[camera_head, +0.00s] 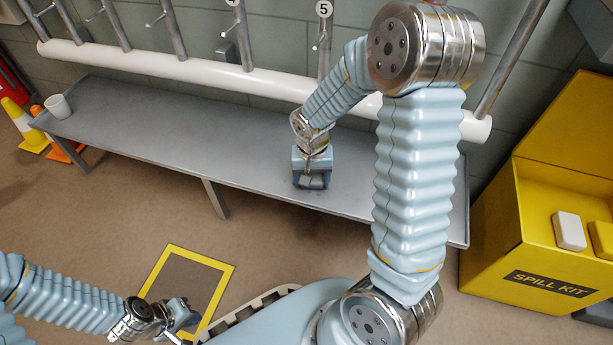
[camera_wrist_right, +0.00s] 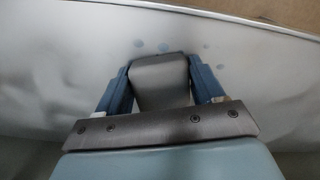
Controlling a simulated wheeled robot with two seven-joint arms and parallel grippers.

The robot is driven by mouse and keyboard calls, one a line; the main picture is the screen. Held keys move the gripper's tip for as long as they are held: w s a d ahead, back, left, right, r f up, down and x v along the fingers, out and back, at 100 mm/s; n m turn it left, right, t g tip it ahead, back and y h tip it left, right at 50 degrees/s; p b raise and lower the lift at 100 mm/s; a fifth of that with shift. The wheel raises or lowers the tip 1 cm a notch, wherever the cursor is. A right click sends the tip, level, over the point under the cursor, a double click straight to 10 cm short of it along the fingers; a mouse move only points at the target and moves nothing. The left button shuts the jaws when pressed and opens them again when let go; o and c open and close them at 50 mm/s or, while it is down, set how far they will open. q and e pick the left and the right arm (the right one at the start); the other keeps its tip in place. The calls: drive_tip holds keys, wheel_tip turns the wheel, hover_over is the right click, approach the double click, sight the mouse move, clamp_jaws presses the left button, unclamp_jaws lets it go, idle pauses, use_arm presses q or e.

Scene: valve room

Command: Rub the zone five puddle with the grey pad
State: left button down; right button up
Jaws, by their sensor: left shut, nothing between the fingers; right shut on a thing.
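My right gripper (camera_head: 311,186) is over the metal bench (camera_head: 180,145), below the pipe marked 5. In the right wrist view it is shut on the grey pad (camera_wrist_right: 160,82), which sits between its two blue fingers. A few small bluish spots of the puddle (camera_wrist_right: 164,47) show on the bench just beyond the pad's tip. I cannot tell whether the pad touches the bench. The rest of the puddle, if any, is hidden behind the gripper. My left gripper (camera_head: 185,318) is shut and empty, low over the floor at the lower left.
A white cup (camera_head: 58,106) stands at the bench's left end. A white pipe (camera_head: 160,65) with upright pipes runs along the back. The bench's left half is mostly clear.

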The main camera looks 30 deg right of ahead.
sight(307, 198)
drive_tip(key=shift+s+a+f+b, duration=0.2)
drive_tip(key=shift+s+a+b, duration=0.2)
drive_tip(key=shift+s+a, duration=1.1)
drive_tip(key=shift+a, duration=0.1)
wheel_tip(307, 198, up, 5)
drive_tip(key=p, duration=0.4)
drive_tip(key=shift+w+r, duration=0.15)
drive_tip(key=shift+r, duration=0.05)
drive_tip(key=shift+r+p, duration=0.4)
drive_tip(key=shift+p, duration=0.15)
wheel_tip(307, 198, up, 3)
drive_tip(key=shift+p, duration=1.15)
drive_tip(key=shift+f, duration=0.1)
